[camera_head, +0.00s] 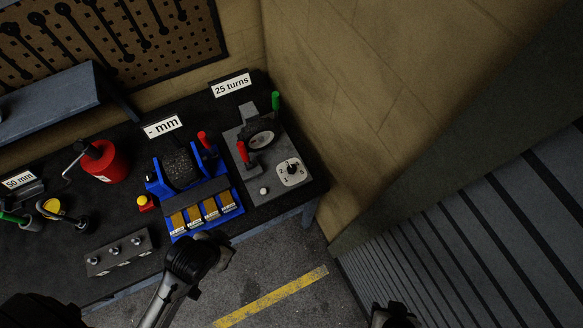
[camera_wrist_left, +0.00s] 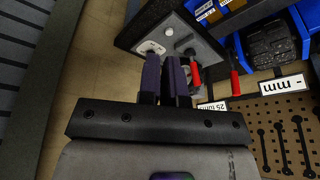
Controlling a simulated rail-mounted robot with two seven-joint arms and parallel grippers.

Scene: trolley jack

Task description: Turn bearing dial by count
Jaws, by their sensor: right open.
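The grey station (camera_head: 268,181) stands at the right end of the bench below a "25 turns" sign (camera_head: 232,85). It carries a dark wheel (camera_head: 262,139) with a pale hub, a red-handled lever (camera_head: 242,152), a green handle (camera_head: 276,100), a white button (camera_head: 263,191) and a white dial plate (camera_head: 291,172) with a dark centre. The plate also shows in the left wrist view (camera_wrist_left: 148,47), beyond the fingertips. My right gripper (camera_head: 394,315) is open at the bottom edge, partly cut off, away from the bench.
A blue station (camera_head: 228,197) with a "- mm" sign (camera_head: 163,126) adjoins on the left. A red can (camera_head: 104,160) and a grey block with several knobs (camera_head: 119,251) stand further left. A wall closes the right side. Floor in front is clear.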

